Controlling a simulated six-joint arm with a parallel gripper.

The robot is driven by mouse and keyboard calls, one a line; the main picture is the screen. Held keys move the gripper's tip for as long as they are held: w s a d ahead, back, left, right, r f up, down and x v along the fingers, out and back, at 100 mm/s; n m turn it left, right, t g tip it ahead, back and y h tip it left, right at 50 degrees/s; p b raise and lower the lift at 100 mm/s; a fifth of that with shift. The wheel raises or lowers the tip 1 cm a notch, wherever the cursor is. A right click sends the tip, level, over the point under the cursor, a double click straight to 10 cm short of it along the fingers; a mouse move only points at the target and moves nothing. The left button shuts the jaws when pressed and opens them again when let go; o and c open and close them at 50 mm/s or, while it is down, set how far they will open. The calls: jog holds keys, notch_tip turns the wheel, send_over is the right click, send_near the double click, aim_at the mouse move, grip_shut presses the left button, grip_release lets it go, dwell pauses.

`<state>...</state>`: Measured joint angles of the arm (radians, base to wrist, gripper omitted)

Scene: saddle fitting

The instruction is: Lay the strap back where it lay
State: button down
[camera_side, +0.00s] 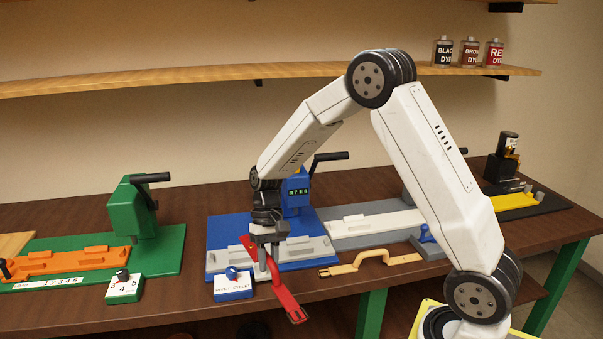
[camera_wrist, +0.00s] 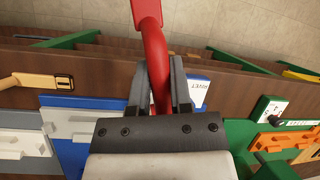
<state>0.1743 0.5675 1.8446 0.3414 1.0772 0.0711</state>
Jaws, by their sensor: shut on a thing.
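A red strap (camera_side: 284,296) is held in my gripper (camera_side: 265,266), over the front edge of the table by the blue station. In the side view its buckle end hangs down past the edge and its other end sticks up to the left behind the fingers. In the wrist view the strap (camera_wrist: 153,45) passes between the two dark fingers (camera_wrist: 158,88), and its far end reaches out over the floor. My gripper is shut on the strap. A tan strap (camera_side: 370,261) with a buckle lies on the table to the right; it also shows in the wrist view (camera_wrist: 35,80).
The blue base (camera_side: 222,229) carries a press (camera_side: 296,190) and a grey fixture (camera_side: 315,248). A white-labelled block (camera_side: 233,287) with a blue knob stands close left of my gripper. Green (camera_side: 170,250) and grey (camera_side: 350,240) stations flank it. Bare wood shows around the tan strap.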

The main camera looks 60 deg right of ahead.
jog(key=shift+d+r+m+t+y, duration=0.3)
jog(key=shift+d+m+t, duration=0.15)
jog(key=shift+m, duration=0.65)
jog(key=s+d+r+m+t+h, duration=0.1)
jog(key=d+r+m+t, duration=0.1)
jog(key=d+m, duration=0.3)
jog(key=s+d+r+m+t+h, duration=0.1)
jog(key=d+m+t, duration=0.3)
jog(key=m, duration=1)
jog(key=shift+d+r+t+h, duration=0.35)
jog(key=shift+r+t+h, duration=0.1)
jog(key=shift+r+h, duration=0.05)
jog(key=shift+w, duration=0.15)
jog(key=w+d+f, duration=0.1)
jog(key=w+f, duration=0.1)
jog(key=w, duration=0.1)
jog(key=w+d+f, duration=0.1)
jog(key=w+f, duration=0.2)
jog(key=w, duration=0.1)
jog(key=w+d+f, duration=0.1)
jog(key=w+f, duration=0.1)
jog(key=w, duration=0.2)
jog(key=shift+w+f, duration=0.2)
jog(key=shift+f, duration=0.1)
jog(key=shift+w+f, duration=0.5)
jog(key=shift+f, duration=0.05)
jog(key=shift+d, duration=0.1)
